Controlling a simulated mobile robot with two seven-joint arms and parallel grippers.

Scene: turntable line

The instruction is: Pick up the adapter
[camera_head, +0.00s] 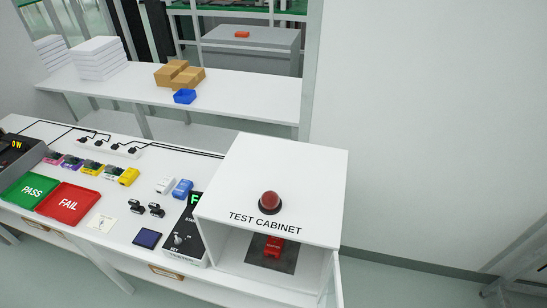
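Several small blocks on the white bench look like adapters, and I cannot tell which one the task means. A white block (165,186) and a blue block (182,189) lie side by side left of the test cabinet. A yellow block (128,176) lies further left. Two small black pieces (148,207) lie in front of the white block. A red piece (273,247) sits on a dark pad inside the open cabinet. Neither of my grippers is in view.
The white test cabinet (320,190) has a red button (269,202) on top. A black tester (185,237) stands against its left side. The green PASS tray (15,198) and red FAIL tray (44,206) are at left. A power strip (118,150) with cables runs behind.

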